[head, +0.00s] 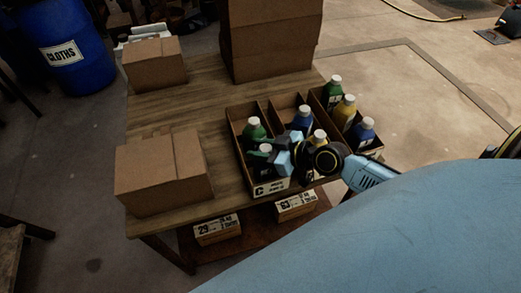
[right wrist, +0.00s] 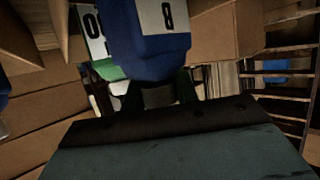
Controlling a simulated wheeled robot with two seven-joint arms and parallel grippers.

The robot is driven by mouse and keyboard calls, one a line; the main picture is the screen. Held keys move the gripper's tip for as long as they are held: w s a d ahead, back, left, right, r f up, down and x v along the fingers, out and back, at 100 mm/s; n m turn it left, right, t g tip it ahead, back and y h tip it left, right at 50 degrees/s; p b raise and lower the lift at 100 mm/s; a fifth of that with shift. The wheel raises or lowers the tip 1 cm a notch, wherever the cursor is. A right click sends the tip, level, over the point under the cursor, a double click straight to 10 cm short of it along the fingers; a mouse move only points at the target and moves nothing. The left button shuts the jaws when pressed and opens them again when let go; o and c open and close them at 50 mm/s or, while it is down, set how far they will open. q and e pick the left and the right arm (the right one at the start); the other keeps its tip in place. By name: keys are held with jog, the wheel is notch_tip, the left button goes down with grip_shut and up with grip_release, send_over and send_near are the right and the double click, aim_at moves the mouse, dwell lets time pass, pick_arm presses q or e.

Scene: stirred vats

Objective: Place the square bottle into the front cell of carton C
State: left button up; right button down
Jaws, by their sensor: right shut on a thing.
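Carton C (head: 270,188) stands at the front edge of the wooden table, its letter on the near wall. A green bottle with a white cap (head: 253,129) is in its rear part. My right gripper (head: 262,156) is over the front part of carton C, shut on a blue bottle. The held bottle's white cap (head: 265,148) shows in the head view, its body partly hidden by the fingers. In the right wrist view the blue bottle (right wrist: 150,45) fills the top middle, with a white label. I cannot tell whether its base touches the carton floor. My left gripper is out of view.
Neighbouring cartons to the right hold blue (head: 302,119), yellow (head: 345,112) and green (head: 332,92) bottles. Closed boxes stand at the table's left (head: 160,175) and back (head: 270,40). Bare tabletop (head: 205,105) lies left of carton C.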

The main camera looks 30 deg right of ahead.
jog(key=shift+f, duration=0.1)
jog(key=c, duration=1.1)
grip_release()
jog(key=shift+v, duration=6.05)
